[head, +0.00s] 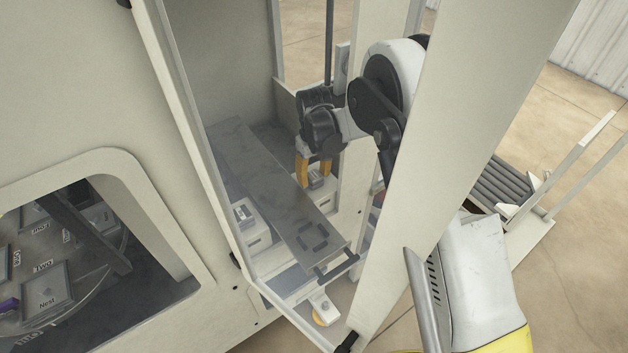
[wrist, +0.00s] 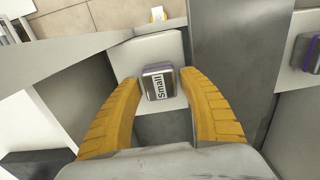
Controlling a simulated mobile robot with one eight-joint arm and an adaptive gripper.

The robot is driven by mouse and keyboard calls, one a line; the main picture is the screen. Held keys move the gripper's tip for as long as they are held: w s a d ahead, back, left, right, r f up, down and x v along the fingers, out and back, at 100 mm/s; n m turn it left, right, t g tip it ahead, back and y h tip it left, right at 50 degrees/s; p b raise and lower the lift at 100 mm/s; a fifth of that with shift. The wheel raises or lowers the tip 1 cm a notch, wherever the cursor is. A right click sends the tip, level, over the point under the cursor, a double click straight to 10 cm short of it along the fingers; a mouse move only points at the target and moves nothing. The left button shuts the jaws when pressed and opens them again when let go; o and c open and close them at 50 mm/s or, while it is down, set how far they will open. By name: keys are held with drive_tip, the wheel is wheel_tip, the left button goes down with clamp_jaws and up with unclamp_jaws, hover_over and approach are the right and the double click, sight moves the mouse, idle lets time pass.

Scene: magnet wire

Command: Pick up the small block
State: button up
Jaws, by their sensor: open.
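The small block (wrist: 159,84) is grey with a white label reading "Small". It sits on a white stand (wrist: 146,48) in the wrist view, between the two yellow fingers of my gripper (wrist: 158,77). A gap shows on each side of it, and the fingers are spread. In the head view my gripper (head: 313,172) points down inside the tall cabinet, above and around the block (head: 317,181). The block is partly hidden there by the fingers. I cannot tell from these views exactly how far down the fingertips reach beside it.
A long dark grey plate (head: 267,180) runs beside the block's stand. Another block (head: 243,211) stands on a white stand across the plate. Cabinet walls and a pale post (head: 455,130) close in around my arm. A tray with labelled slots (head: 45,285) shows through the left opening.

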drive_tip(key=shift+f, duration=0.4)
clamp_jaws()
drive_tip(key=shift+r, duration=0.15)
